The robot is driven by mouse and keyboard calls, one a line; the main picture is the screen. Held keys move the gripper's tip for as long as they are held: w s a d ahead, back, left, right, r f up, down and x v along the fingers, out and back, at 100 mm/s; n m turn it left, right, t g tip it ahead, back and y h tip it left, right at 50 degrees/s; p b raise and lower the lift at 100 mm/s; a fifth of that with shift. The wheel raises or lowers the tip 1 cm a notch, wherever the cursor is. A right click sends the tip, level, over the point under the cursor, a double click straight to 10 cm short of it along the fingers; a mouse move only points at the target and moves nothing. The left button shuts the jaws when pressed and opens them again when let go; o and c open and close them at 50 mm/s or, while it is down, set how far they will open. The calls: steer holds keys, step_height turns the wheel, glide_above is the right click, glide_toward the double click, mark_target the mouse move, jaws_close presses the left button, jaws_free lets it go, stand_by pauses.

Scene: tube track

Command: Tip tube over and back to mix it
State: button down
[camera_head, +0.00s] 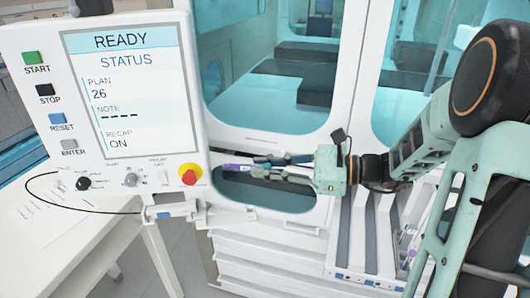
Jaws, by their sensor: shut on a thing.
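My gripper (262,167) reaches in from the right, level, with its fingers pointing left in front of the machine's lower opening. It is shut on a small tube (237,168), which shows pale with purple at the fingertips. The tube seems to lie roughly level, in line with the fingers. The fingers hide much of it, and it is too small to tell which end is the cap or what is inside.
A control panel (199,120) with a red stop knob (189,174) stands close left of the fingertips. The glass-fronted machine (345,80) is behind. Long white track rails (358,240) run below the arm. A white table (60,235) is at lower left.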

steer(key=r+h+p, duration=0.1)
steer(key=h+p, duration=0.1)
steer(key=p, duration=0.1)
steer(key=shift+r+g+h+p, duration=0.15)
steer(key=shift+g+h+p, duration=0.15)
steer(key=shift+g, duration=0.1)
steer(key=shift+w+f+h+b, duration=0.1)
steer(key=shift+f+h+b, duration=0.2)
steer(key=shift+h+b, duration=0.25)
steer(key=g+h, duration=0.1)
steer(key=h, duration=0.4)
steer(key=shift+a+r+g, duration=0.2)
steer(key=shift+a+g, duration=0.2)
steer(key=h, duration=0.3)
steer(key=shift+w+a+r+g, duration=0.1)
steer(key=shift+a+g, duration=0.05)
steer(key=shift+g, duration=0.15)
steer(key=h, duration=0.1)
steer(key=g+h, duration=0.1)
steer(key=h, duration=0.1)
steer(key=shift+a+h, duration=0.25)
steer(key=shift+h, duration=0.4)
steer(key=shift+d, duration=0.1)
